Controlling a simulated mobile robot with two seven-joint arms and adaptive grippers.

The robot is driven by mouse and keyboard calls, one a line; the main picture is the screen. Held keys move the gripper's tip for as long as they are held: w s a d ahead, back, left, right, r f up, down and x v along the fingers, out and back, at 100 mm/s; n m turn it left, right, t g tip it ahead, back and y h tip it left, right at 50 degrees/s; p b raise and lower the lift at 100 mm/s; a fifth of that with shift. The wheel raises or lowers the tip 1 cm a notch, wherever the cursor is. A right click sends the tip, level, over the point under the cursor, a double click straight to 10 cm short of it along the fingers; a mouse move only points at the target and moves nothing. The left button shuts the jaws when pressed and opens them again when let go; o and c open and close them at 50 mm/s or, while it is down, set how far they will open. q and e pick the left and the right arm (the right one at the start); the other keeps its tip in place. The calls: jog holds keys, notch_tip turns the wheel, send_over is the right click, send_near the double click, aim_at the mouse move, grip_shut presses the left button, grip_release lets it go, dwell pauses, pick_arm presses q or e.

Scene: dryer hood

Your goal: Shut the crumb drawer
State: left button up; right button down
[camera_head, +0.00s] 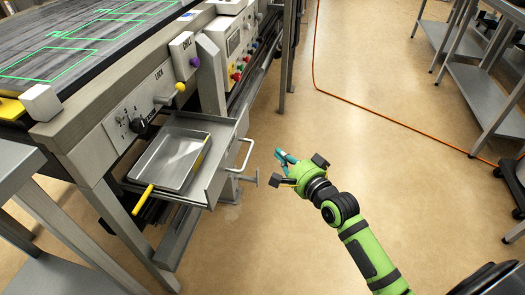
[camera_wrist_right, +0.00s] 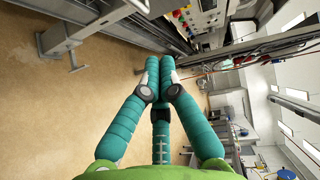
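The crumb drawer (camera_head: 216,184) is pulled out from under the machine at the left in the head view. Its front carries a bent loop handle (camera_head: 247,152), with a T-shaped grey piece (camera_head: 249,179) just below it. A shallow metal tray (camera_head: 178,160) lies in the drawer. My right gripper (camera_head: 284,157) is to the right of the handle, apart from it, over bare floor. In the right wrist view its teal fingers (camera_wrist_right: 160,64) come together at the tips, with nothing visible between them. My left gripper is not in view.
A yellow-handled rod (camera_head: 142,200) sticks out at the drawer's near left corner. The machine panel (camera_head: 150,100) with knobs stands above the drawer. Steel shelving (camera_head: 485,90) and an orange cable (camera_head: 375,117) are at the right. The floor between is clear.

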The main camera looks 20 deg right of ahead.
aim_at(254, 142)
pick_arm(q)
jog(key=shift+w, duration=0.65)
pick_arm(e)
jog(key=shift+w+a+f, duration=0.2)
jog(key=shift+w+a, duration=0.4)
jog(key=shift+w, duration=0.2)
jog(key=shift+w+a+f, duration=0.2)
jog(key=shift+w+a, duration=0.45)
jog(key=shift+w, duration=0.2)
jog(key=shift+w+a+f, duration=0.2)
jog(key=shift+w+a, duration=0.4)
jog(key=shift+w, duration=0.2)
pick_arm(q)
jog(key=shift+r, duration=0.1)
